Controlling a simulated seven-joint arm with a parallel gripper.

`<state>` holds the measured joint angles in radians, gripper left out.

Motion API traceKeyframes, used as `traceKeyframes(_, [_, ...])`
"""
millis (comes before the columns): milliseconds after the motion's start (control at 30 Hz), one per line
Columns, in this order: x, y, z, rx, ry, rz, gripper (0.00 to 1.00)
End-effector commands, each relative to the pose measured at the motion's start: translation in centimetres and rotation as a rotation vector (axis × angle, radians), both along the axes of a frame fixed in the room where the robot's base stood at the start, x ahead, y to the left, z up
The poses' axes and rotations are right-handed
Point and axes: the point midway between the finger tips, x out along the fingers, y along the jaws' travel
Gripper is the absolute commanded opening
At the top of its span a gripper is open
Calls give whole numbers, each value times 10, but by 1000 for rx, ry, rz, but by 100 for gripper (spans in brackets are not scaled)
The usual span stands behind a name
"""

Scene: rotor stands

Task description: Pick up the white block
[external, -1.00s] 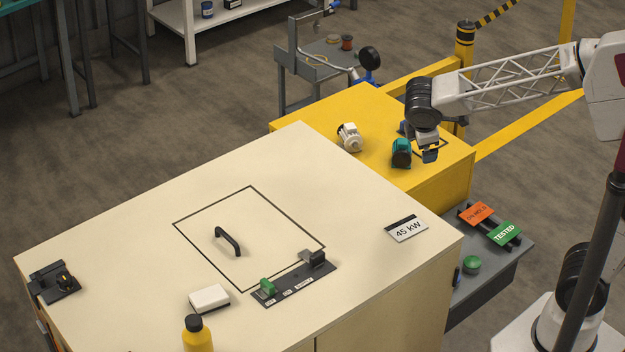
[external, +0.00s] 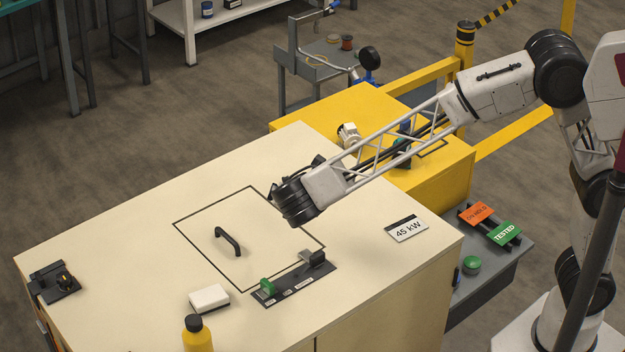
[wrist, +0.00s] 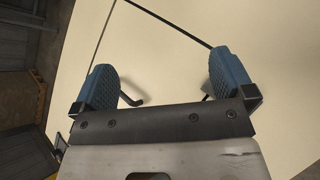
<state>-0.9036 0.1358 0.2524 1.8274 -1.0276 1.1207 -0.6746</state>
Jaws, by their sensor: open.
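The white block (external: 209,298) lies on the cream cabinet top near its front edge, left of the dark switch plate in the external view. It has a dark underside. My gripper shows in the wrist view (wrist: 170,82) with its two blue ribbed fingers apart and nothing between them. In the external view the end of my arm is over the cabinet top, up and to the right of the block and well apart from it. The fingers are mostly hidden there behind the dark wrist joint. The block is not seen in the wrist view.
A switch plate (external: 294,285) with a green switch and a yellow bottle (external: 197,335) stand near the block. A 45 kW sign (external: 406,229) lies at right. Motors stand on the yellow bench (external: 300,116). The cabinet's left part is mostly clear.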

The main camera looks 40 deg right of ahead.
Motion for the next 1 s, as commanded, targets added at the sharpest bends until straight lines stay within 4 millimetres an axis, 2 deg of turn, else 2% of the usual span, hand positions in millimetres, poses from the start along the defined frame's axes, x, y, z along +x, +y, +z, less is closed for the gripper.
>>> traceKeyframes(33, [-4, 23, -7, -29, -5, 46, 100])
traceKeyframes(167, [-14, 78, -22, -111, -22, 161, 100])
traceKeyframes(400, [-48, 179, -54, -260, -66, 372, 100])
traceKeyframes(600, [-84, 251, -79, -371, -109, 520, 100])
traceKeyframes(700, [-96, 274, -87, -406, -124, 566, 100])
traceKeyframes(800, [-105, 287, -92, -426, -135, 594, 100])
traceKeyframes(1000, [-110, 296, -95, -441, -142, 613, 100])
